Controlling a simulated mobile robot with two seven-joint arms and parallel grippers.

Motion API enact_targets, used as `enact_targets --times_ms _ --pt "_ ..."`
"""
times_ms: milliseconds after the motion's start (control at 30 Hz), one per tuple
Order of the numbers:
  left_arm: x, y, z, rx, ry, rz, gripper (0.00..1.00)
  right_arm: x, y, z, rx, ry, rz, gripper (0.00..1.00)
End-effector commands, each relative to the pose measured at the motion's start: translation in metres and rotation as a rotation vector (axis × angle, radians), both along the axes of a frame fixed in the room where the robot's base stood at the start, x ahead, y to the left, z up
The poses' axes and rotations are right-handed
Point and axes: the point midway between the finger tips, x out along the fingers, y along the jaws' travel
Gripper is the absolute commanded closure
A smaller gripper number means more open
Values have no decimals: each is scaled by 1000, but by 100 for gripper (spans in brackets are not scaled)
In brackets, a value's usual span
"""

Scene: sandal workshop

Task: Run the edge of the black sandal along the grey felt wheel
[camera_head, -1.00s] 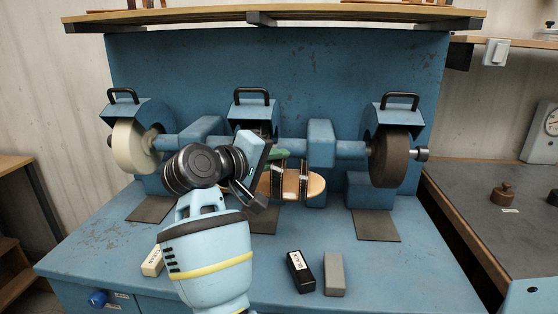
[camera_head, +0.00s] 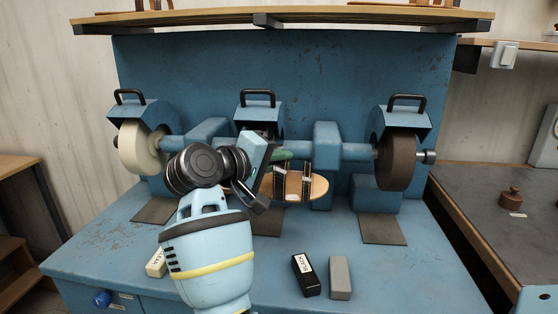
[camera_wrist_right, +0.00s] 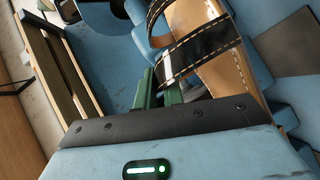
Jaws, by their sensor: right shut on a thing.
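The sandal (camera_head: 312,187) has black stitched straps and a tan sole. My right gripper (camera_head: 279,158) is shut on it and holds it above the bench, in front of the middle grinding station. In the right wrist view, the green fingers (camera_wrist_right: 160,90) meet the sandal (camera_wrist_right: 213,62) beside its straps. A cream wheel (camera_head: 138,147) is at the left and a dark brown wheel (camera_head: 396,162) at the right. The middle wheel is hidden behind my right arm and gripper, so I cannot tell its colour or whether the sandal touches it. My left gripper is not in view.
The blue bench (camera_head: 120,255) has a black block (camera_head: 306,276), a grey block (camera_head: 340,278) and a cream block (camera_head: 156,263) near its front. Dark pads lie under the wheels. A wooden shelf (camera_head: 340,20) runs above. A side table (camera_head: 470,210) stands at the right.

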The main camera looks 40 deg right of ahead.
Motion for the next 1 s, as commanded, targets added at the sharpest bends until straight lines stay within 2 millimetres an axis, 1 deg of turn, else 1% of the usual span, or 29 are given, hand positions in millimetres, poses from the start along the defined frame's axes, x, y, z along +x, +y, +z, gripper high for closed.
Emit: enact_targets --times_ms 267,1000 --pt "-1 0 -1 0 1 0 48 1 1 0 -2 -2 0 100" --pt "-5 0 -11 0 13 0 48 7 18 -1 -1 -2 0 100"
